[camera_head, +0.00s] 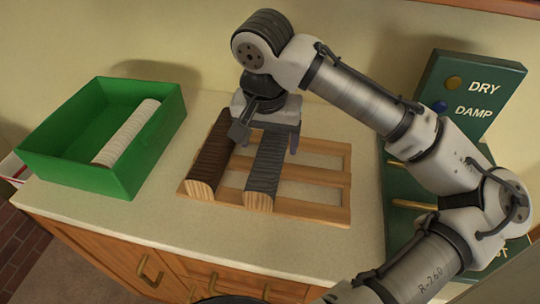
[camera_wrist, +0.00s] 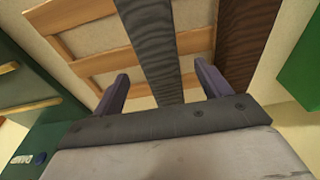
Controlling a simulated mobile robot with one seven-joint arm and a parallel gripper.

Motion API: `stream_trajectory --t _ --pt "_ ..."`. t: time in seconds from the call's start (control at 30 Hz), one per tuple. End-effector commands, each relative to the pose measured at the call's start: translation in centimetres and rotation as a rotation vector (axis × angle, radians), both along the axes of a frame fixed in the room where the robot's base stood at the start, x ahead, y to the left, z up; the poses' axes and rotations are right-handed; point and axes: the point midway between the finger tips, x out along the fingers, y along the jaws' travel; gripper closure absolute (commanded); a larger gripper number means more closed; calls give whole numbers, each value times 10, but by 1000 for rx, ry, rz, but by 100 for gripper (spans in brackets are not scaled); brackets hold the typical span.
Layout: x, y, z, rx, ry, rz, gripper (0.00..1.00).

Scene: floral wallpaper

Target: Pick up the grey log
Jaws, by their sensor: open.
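The grey log (camera_head: 266,168) lies on a wooden slatted rack (camera_head: 318,180) on the counter, its pale cut end facing the front. A dark brown log (camera_head: 211,160) lies beside it on the left. My gripper (camera_head: 270,138) is open over the far part of the grey log. In the wrist view the grey log (camera_wrist: 156,48) runs between the two fingers of my gripper (camera_wrist: 163,88), with no visible contact. The brown log (camera_wrist: 245,40) is to the right there, outside the fingers. The exact height of the fingers over the rack is hard to tell.
A green box (camera_head: 100,172) at left holds a whitish log (camera_head: 128,132). A green board (camera_head: 462,95) marked DRY and DAMP stands at right, with brass rods near it. Drawers (camera_head: 160,265) lie below the counter's front edge. Bare counter (camera_head: 165,200) lies between box and rack.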

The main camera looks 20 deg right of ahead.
Motion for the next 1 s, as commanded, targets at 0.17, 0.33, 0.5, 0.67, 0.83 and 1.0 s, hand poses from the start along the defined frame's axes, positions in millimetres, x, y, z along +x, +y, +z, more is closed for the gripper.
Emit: stream_trajectory --t 0.17,0.33,0.5,0.67,0.83,1.0 --pt "1 -2 -11 -1 0 -1 24" --pt "5 -6 -34 0 1 0 24" --pt "8 -7 -54 -1 -1 1 24" --pt "9 -7 -57 0 -1 2 24" --pt "9 -7 -57 -1 -2 2 31" --pt "9 -7 -57 0 -1 2 54"
